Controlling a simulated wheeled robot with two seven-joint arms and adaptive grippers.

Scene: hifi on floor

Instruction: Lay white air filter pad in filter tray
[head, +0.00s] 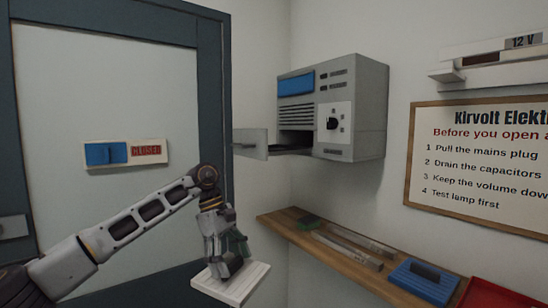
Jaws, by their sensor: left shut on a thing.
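The white air filter pad (244,286) is a flat, ribbed square near the bottom middle of the head view. My left gripper (236,266) points down and is shut on the pad, hiding part of its top. The pad hangs nearly level, left of the wooden shelf. The filter tray (250,141) sticks out to the left from the grey wall unit (362,108), above and beyond the pad. The inside of the tray is mostly hidden from this angle. My right gripper is not in view.
A door (110,70) with a closed sign (146,150) stands at left. Space between pad and unit looks clear.

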